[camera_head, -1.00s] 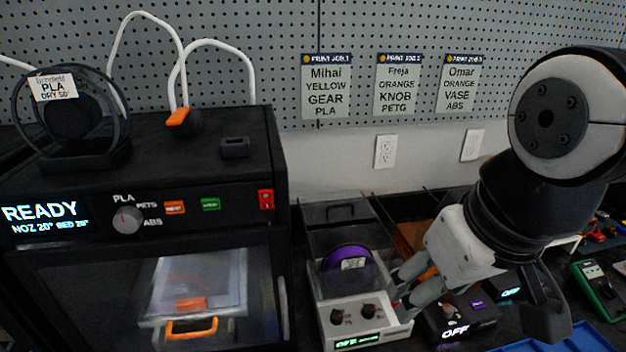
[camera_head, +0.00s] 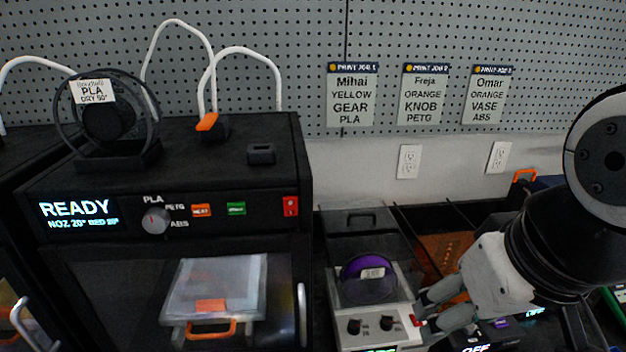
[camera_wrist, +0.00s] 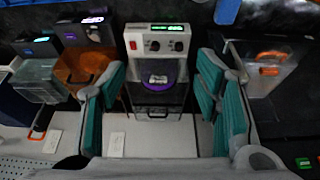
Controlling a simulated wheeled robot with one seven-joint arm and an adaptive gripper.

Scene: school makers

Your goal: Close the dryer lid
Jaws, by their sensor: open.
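The dryer is a pale grey box (camera_head: 372,328) with two dark knobs and a purple spool (camera_head: 368,279) in its open top. Its dark see-through lid (camera_head: 349,222), with a handle, stands raised at the back. In the wrist view the dryer front (camera_wrist: 158,41), the spool (camera_wrist: 160,73) and the lid (camera_wrist: 156,98) lie between my fingers in the picture. My gripper (camera_head: 424,310) is open and empty at the dryer's right side in the head view; whether it touches is unclear. It also shows in the wrist view (camera_wrist: 162,80) with teal pads spread apart.
A black printer (camera_head: 180,178) stands left of the dryer, with a spool holder on top. An orange-brown bin (camera_head: 445,252) and other dark dryers (camera_head: 480,340) are to the right. A pegboard wall (camera_head: 420,35) with job cards rises behind.

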